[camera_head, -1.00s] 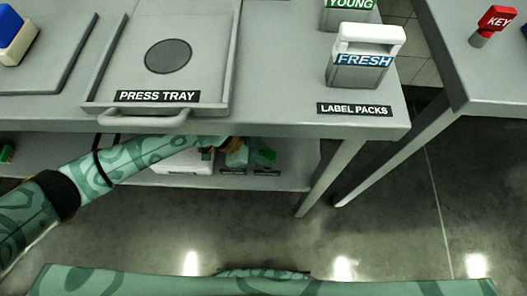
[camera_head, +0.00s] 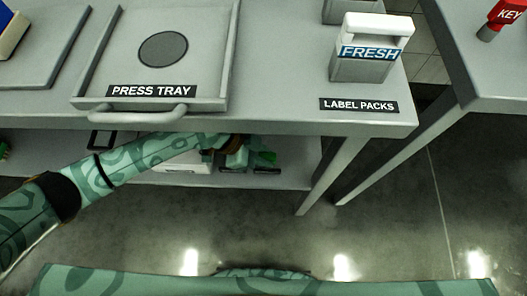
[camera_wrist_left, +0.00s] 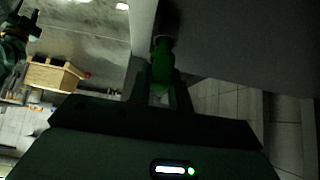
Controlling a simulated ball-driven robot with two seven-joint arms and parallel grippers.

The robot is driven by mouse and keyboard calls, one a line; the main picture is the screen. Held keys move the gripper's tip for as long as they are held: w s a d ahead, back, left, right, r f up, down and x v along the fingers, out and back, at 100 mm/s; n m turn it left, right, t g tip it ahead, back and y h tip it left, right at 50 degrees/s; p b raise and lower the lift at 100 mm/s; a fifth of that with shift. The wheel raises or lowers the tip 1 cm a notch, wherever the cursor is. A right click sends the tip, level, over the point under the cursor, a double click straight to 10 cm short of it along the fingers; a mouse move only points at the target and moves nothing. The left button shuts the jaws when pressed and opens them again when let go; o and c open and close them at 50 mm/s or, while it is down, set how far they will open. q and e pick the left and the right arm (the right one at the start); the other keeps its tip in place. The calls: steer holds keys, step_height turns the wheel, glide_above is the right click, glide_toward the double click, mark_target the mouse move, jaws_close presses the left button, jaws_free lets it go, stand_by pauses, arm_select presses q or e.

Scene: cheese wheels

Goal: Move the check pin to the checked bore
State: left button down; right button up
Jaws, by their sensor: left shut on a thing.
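My left gripper (camera_head: 237,156) reaches under the front edge of the table to the lower shelf. In the left wrist view its jaws (camera_wrist_left: 162,85) are shut on a green pin-like piece (camera_wrist_left: 162,62), which I take to be the check pin. Its far end meets a dark grey round part in shadow, and I cannot tell whether it sits in a bore. A green piece (camera_head: 265,158) shows beside the gripper in the head view. The bore markings are too small to read. A dark teal shape at the left of the wrist view may be my right gripper (camera_wrist_left: 22,22), but its jaws are unclear.
The table carries the press tray (camera_head: 205,102) with its front handle above my left arm, and a FRESH label pack (camera_head: 365,70). The lower shelf (camera_head: 290,177) holds a white block (camera_head: 185,166) and small dark labels. Another table with a red KEY piece (camera_head: 508,14) stands right.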

arm_select(q)
steer(key=shift+f+b, duration=0.5)
steer(key=shift+f, duration=0.4)
arm_select(e)
steer(key=shift+s+f, duration=0.3)
steer(key=shift+f, duration=0.1)
arm_select(q)
steer(key=c, duration=1.2)
jaws_free()
steer(key=p+v, duration=0.5)
steer(key=v, duration=0.7)
arm_select(e)
steer(key=shift+t, duration=0.3)
steer(key=w+r, duration=0.1)
steer(key=r, duration=0.1)
steer(key=w+r, duration=0.1)
steer(key=r, duration=0.1)
steer(key=shift+w, duration=0.3)
